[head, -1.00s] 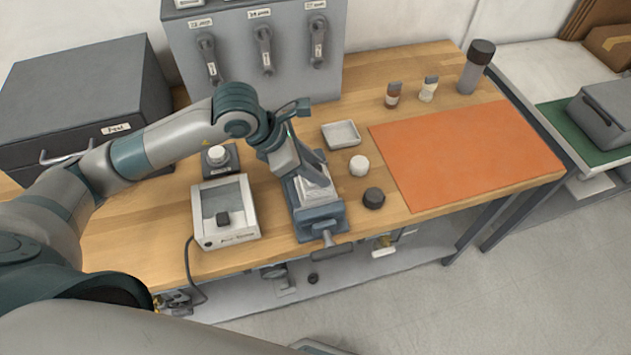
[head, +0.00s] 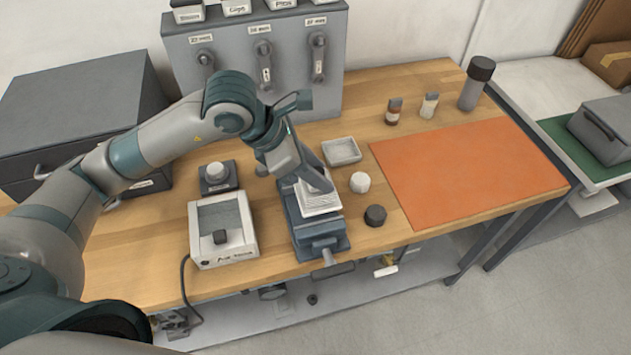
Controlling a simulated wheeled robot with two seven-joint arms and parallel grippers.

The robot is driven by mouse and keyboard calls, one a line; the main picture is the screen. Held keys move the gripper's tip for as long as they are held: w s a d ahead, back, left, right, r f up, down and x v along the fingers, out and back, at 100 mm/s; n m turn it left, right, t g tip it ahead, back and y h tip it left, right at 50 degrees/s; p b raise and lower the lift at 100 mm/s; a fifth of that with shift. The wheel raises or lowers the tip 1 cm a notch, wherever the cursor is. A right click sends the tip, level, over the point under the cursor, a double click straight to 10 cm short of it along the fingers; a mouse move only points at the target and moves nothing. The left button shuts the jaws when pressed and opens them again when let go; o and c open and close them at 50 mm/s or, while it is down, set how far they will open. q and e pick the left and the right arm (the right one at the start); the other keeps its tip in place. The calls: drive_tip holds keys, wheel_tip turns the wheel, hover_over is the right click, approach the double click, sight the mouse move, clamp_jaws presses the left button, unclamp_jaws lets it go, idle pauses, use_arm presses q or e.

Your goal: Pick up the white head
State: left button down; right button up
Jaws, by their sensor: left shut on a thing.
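The white head (head: 318,203), a pale finned block, sits in the grey vise (head: 297,233) near the front edge of the bench. My left gripper (head: 321,186) comes down onto it from the upper left and is shut on its upper part. The fingertips are partly hidden by the gripper's own body and are small in the picture. The head still appears to be within the vise; I cannot tell whether there is a gap under it. My right gripper is not in view.
Right of the vise are a white round piece (head: 360,182), a black knob (head: 375,215) and a small tray (head: 342,152). A white box device (head: 222,230) stands to its left. The orange mat (head: 465,165) is bare, with bottles behind it.

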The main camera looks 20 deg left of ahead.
use_arm(q)
drive_tip(key=s+d+r+p, duration=0.6)
drive_tip(key=s+d+p, duration=0.1)
drive_tip(key=p, duration=0.3)
drive_tip(key=shift+s+d+r, duration=0.2)
drive_tip(key=shift+d, duration=0.4)
idle(0.6)
drive_tip(key=w+a, duration=0.2)
drive_tip(key=a, duration=0.1)
drive_tip(key=w+a+f, duration=0.1)
drive_tip(key=w+a, duration=0.2)
drive_tip(key=w+a+f, duration=0.1)
drive_tip(key=w+a, duration=0.2)
drive_tip(key=a, duration=0.1)
drive_tip(key=shift+d+f, duration=0.1)
drive_tip(key=shift+f, duration=0.1)
idle(0.3)
